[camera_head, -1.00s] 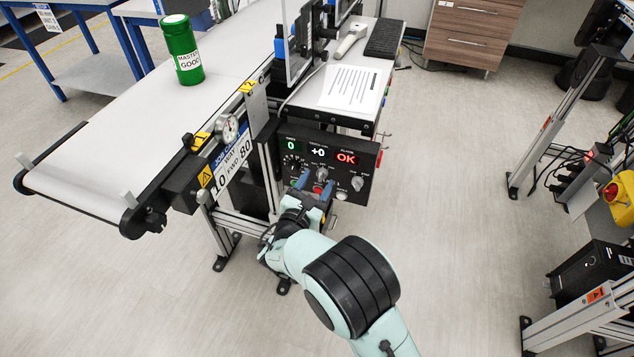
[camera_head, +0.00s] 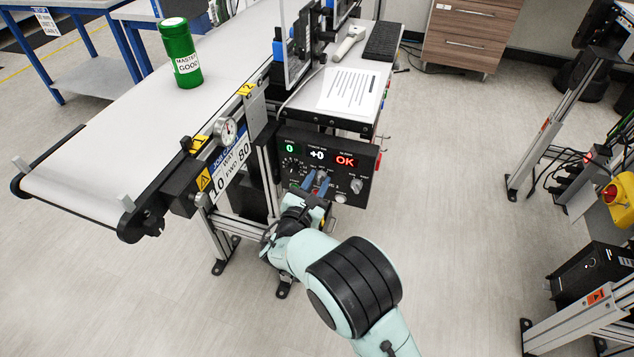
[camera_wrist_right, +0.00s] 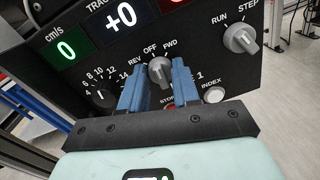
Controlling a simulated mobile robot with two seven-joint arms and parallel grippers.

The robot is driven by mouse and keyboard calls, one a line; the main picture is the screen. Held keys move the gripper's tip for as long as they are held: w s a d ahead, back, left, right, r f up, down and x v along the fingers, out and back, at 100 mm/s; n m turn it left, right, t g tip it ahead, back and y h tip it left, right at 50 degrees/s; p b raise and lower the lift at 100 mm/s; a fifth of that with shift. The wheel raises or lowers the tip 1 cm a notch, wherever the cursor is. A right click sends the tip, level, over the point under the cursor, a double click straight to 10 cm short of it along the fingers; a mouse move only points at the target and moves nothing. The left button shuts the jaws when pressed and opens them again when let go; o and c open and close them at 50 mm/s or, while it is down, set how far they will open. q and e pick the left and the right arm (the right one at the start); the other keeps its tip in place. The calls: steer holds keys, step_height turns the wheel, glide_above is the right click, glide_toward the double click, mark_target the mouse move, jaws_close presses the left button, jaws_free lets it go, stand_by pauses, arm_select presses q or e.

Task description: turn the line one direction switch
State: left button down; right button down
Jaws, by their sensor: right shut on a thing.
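The black control panel (camera_head: 358,172) stands at the belt's side and shows 0, +0 and OK. Its direction switch, a grey knob (camera_wrist_right: 160,71) marked REV, OFF and FWD, sits between my right gripper's blue fingers in the right wrist view. The knob's grip stands roughly upright, near OFF. My right gripper (camera_head: 316,184) is shut on this knob, with a finger on each side; it also shows in the right wrist view (camera_wrist_right: 159,88). In the head view the fingers largely hide the knob. My left gripper is not in view.
A RUN/STEP knob (camera_wrist_right: 240,37) and a white INDEX button (camera_wrist_right: 213,94) lie right of the fingers. A speed dial (camera_wrist_right: 99,94) lies left, and a red stop button (camera_wrist_right: 169,106) lies below, partly hidden. A green canister (camera_head: 181,55) stands on the conveyor belt (camera_head: 105,140).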

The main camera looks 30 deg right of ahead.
steer(key=m, duration=0.2)
steer(key=shift+m, duration=1.1)
steer(key=shift+s+m, duration=0.1)
steer(key=shift+m, duration=1)
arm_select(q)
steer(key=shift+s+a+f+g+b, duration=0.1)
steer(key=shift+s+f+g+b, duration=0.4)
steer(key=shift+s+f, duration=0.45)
arm_select(e)
steer(key=shift+m+y, duration=0.3)
steer(key=shift+m, duration=0.7)
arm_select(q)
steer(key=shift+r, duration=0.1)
arm_select(e)
steer(key=c, duration=0.8)
jaws_free()
